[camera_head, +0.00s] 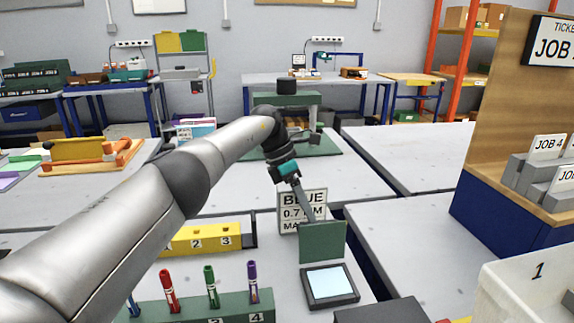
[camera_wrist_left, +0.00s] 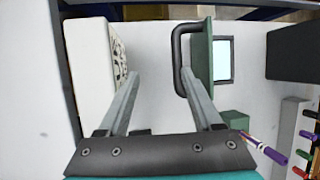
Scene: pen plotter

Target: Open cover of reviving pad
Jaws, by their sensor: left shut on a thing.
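The reviving pad is a dark square box with a pale blue pad (camera_head: 331,284) showing, at the lower right of the middle in the head view. Its green cover (camera_head: 323,243) stands roughly upright at the pad's far edge. In the left wrist view, the cover (camera_wrist_left: 202,55) stands beside the pad (camera_wrist_left: 223,60), with a black handle (camera_wrist_left: 178,52) on its outer face. One finger shows at the handle in the left wrist view; the other finger's contact is unclear. My right gripper is out of view.
A white "BLUE 0.7" sign (camera_head: 302,205) stands just behind the cover. A green rack (camera_head: 190,310) with several markers is at front left, and a yellow numbered block (camera_head: 205,240) behind it. A dark box (camera_head: 382,311) lies right of the pad. A white bin (camera_head: 520,292) stands at right.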

